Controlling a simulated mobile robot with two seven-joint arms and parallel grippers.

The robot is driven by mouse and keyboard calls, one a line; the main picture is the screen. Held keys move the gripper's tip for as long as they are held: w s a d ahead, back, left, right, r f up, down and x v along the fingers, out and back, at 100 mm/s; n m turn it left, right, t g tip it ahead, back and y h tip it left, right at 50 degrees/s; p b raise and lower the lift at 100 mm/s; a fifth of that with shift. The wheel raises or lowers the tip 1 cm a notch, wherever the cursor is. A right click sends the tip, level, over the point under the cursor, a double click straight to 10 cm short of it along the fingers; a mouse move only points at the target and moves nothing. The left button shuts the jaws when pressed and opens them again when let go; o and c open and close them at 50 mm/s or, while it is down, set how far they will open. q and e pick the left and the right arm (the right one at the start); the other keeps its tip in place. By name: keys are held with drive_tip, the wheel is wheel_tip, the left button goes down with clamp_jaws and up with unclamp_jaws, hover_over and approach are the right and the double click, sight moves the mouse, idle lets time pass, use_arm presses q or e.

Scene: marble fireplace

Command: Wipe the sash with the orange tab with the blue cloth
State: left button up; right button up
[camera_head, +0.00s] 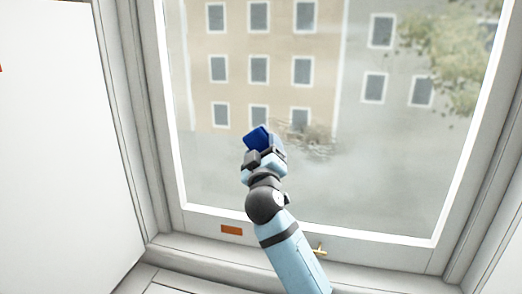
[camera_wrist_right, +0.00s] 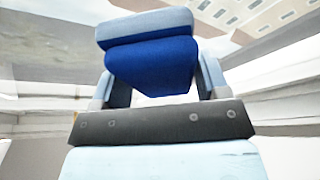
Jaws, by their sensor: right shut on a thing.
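The window sash has a white frame and a large glass pane (camera_head: 350,170), with an orange tab (camera_head: 231,230) on its bottom rail. The lower part of the pane looks hazy, and a brownish smudge shows just right of my gripper. My right gripper (camera_head: 262,150) is in front of the lower middle of the pane, shut on the blue cloth (camera_head: 257,137). In the right wrist view the blue cloth (camera_wrist_right: 155,65) sits between the fingers, under a light-blue part. I cannot tell whether the cloth touches the glass. My left gripper is not in view.
A brass handle (camera_head: 319,251) stands on the bottom rail, close to my right forearm. A white panel (camera_head: 55,150) fills the left side. The white window frame and sill (camera_head: 210,264) border the pane. A building and a tree show through the glass.

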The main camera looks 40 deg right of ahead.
sight(345, 149)
drive_tip(key=shift+s+d+p, duration=0.3)
drive_tip(key=shift+s+d, duration=0.6)
drive_tip(key=shift+s, duration=0.3)
drive_tip(key=shift+s+d+r+p, duration=0.1)
drive_tip(key=shift+s+d+p, duration=0.6)
drive_tip(key=shift+s+d, duration=1.35)
drive_tip(key=shift+s+d+p, duration=0.3)
drive_tip(key=shift+s+d, duration=0.4)
drive_tip(key=shift+s, duration=0.25)
drive_tip(key=shift+s+d+p, duration=0.25)
drive_tip(key=shift+s+d, duration=0.45)
drive_tip(key=shift+s, duration=0.2)
drive_tip(key=shift+s+d+p, duration=0.4)
drive_tip(key=shift+s+d, duration=0.75)
drive_tip(key=shift+s, duration=0.1)
drive_tip(key=shift+s+d+p, duration=0.4)
drive_tip(key=shift+s+d, duration=0.65)
drive_tip(key=shift+s, duration=0.3)
